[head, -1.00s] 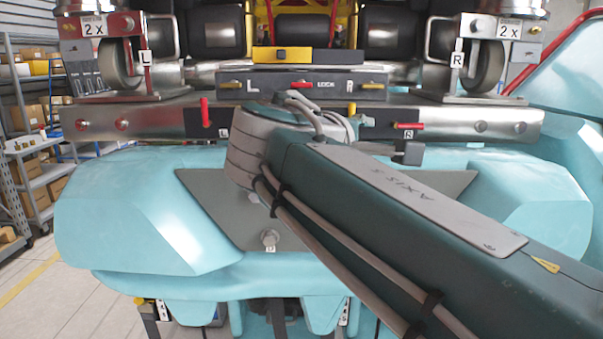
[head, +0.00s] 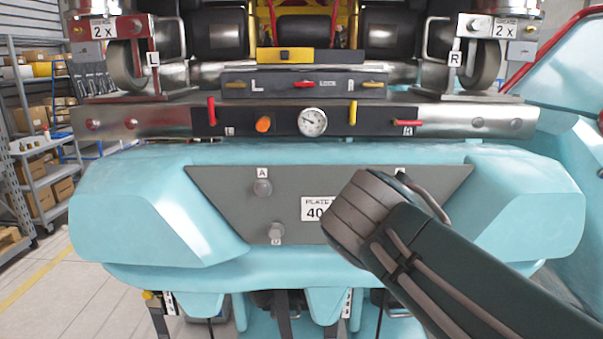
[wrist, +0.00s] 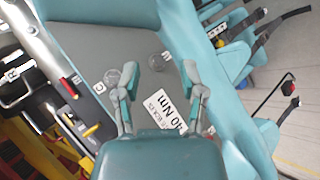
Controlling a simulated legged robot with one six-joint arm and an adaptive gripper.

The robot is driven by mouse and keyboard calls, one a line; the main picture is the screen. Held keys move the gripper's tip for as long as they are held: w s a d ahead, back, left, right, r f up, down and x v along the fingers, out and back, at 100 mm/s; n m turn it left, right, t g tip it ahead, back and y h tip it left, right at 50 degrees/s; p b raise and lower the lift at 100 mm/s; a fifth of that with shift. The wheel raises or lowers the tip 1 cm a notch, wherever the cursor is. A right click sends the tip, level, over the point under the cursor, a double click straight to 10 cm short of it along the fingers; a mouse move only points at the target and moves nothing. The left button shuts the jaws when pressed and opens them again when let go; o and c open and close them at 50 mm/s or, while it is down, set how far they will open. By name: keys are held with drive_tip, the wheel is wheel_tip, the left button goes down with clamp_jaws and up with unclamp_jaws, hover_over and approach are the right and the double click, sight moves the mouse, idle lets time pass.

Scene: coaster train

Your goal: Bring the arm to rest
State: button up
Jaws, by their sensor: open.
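My arm (head: 362,215) reaches in from the lower right in the head view, its grey-banded joint in front of the grey plate on the turquoise body. My gripper is not seen in the head view. In the wrist view my gripper (wrist: 158,70) is open, its two fingers apart with nothing held between them. Beyond the fingers lies the grey plate (wrist: 90,30), with a white torque label (wrist: 165,108) and round knobs. I cannot tell the exact gap between the fingertips and the plate.
The turquoise body (head: 130,215) spans the front. Above it runs a metal crossbar (head: 160,120) with a dial gauge (head: 313,122), an orange knob (head: 263,124) and a red lever (head: 211,111). Wheels flank it higher up. Shelves (head: 40,150) stand left; floor there is clear.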

drive_tip(key=s+f+m+g+y, duration=0.1)
drive_tip(key=s+f+m+y, duration=0.2)
drive_tip(key=s+f, duration=0.3)
drive_tip(key=s+f+m+g+y, duration=0.2)
drive_tip(key=s+f+m, duration=0.3)
drive_tip(key=f, duration=0.6)
drive_tip(key=shift+s+f+m+y, duration=0.35)
drive_tip(key=shift+s+y, duration=0.25)
drive_tip(key=shift+s, duration=0.3)
drive_tip(key=shift+a, duration=0.1)
